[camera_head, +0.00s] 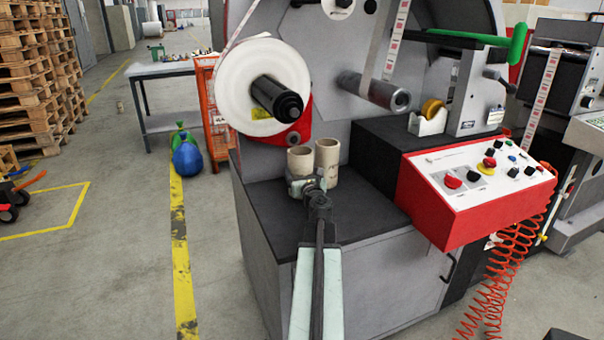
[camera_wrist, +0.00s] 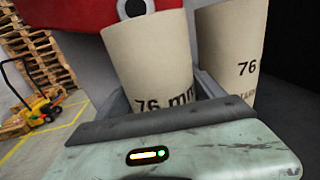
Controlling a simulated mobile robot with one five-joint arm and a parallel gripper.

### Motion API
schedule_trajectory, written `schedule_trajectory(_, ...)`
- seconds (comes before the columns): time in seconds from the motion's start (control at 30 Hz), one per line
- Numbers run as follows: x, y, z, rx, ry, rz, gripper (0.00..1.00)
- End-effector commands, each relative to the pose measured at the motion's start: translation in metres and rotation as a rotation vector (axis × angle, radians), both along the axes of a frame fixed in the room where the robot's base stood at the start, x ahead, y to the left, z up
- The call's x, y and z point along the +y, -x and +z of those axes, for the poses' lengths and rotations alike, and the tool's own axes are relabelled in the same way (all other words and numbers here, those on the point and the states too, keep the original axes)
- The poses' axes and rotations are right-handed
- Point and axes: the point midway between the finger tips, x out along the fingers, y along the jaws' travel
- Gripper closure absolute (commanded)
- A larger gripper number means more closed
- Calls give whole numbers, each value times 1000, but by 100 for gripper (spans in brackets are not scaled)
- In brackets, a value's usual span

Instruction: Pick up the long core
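Two beige cardboard cores stand upright side by side on the dark top of the machine's cabinet. The left core (camera_head: 300,160) is also at the middle of the wrist view (camera_wrist: 152,62), marked "76 mm". The right core (camera_head: 328,153) reaches higher in both views and shows at the right of the wrist view (camera_wrist: 232,45), marked "76"; it looks like the longer one. My gripper (camera_head: 303,186) is low at the left core, with one finger on each side of it. Whether the fingers press on it cannot be told.
The dark cabinet top (camera_head: 270,205) is bare to the front left. A white label roll (camera_head: 240,85) on a black spindle hangs above and left of the cores. The red-edged control panel (camera_head: 480,180) stands to the right, with coiled orange hoses (camera_head: 505,275) below.

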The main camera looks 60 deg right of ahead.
Motion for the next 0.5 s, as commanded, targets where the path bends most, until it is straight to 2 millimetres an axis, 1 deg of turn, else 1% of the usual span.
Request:
schedule_trajectory(0.03, -1, 1, 0, 0, 0, -3, 56)
schedule_trajectory(0.1, -2, 3, 0, 0, 0, -4, 72)
schedule_trajectory(0.33, -3, 4, 1, 0, 0, -6, 72)
schedule_trajectory(0.5, -2, 3, 11, 0, 0, -4, 72)
